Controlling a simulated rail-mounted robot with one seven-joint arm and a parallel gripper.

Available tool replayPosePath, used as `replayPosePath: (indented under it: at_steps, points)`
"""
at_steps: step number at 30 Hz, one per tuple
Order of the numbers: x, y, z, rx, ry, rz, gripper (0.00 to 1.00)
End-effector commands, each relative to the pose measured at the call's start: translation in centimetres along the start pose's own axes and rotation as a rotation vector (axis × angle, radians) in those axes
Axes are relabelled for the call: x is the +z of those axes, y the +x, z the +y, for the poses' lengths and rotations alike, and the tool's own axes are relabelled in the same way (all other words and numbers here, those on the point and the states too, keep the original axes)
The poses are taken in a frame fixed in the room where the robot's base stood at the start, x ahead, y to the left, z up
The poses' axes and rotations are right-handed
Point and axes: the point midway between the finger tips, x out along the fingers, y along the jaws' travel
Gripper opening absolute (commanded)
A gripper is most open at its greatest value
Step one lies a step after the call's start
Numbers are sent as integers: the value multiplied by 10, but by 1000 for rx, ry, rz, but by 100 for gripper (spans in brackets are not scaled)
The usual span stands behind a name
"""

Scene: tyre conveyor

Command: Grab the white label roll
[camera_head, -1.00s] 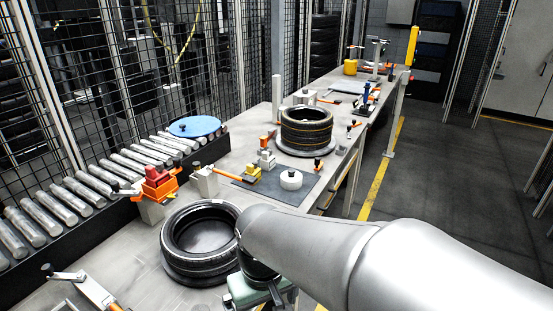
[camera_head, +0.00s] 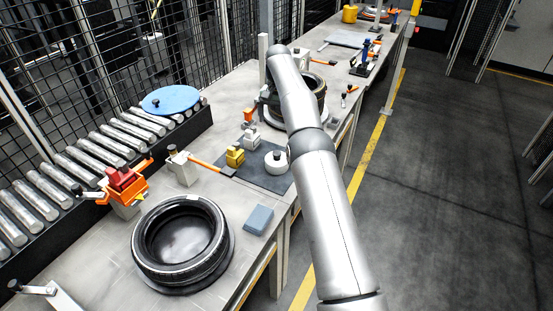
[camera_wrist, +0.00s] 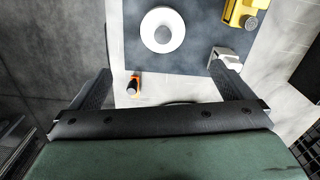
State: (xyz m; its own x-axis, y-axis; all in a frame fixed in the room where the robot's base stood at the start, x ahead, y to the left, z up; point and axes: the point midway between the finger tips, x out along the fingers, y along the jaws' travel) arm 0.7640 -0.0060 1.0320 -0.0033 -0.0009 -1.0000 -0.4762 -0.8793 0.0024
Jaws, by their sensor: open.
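The white label roll (camera_head: 275,162) sits on a dark mat (camera_head: 262,181) on the bench, just left of my arm in the head view. In the wrist view the roll (camera_wrist: 148,33) shows from above as a white ring with a grey centre, near the top edge. My gripper (camera_wrist: 160,68) is open and empty, with its two black fingers spread wide. The roll lies beyond the fingertips, roughly centred between them and apart from them. My arm hides the gripper in the head view.
A yellow block (camera_head: 235,157) and a white piece (camera_head: 250,139) stand near the roll. In the wrist view a pale piece (camera_wrist: 224,54) is close to the right fingertip. An orange item (camera_wrist: 134,86) lies between the fingers. A tyre (camera_head: 180,240) and a grey-blue block (camera_head: 259,219) are nearer.

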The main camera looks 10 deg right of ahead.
Motion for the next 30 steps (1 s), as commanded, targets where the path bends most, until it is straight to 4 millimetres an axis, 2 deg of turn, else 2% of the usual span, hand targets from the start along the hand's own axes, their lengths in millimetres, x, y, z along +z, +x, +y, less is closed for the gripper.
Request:
replayPosePath:
  at_steps: [5, 12, 20, 30]
  points:
    - [-5, 19, 0, -1, 25, 1, 100]
    - [-5, 68, 0, -1, 26, 0, 100]
    - [-4, 113, -1, -1, 25, -2, 100]
    - [-2, 142, -3, -1, 25, 0, 100]
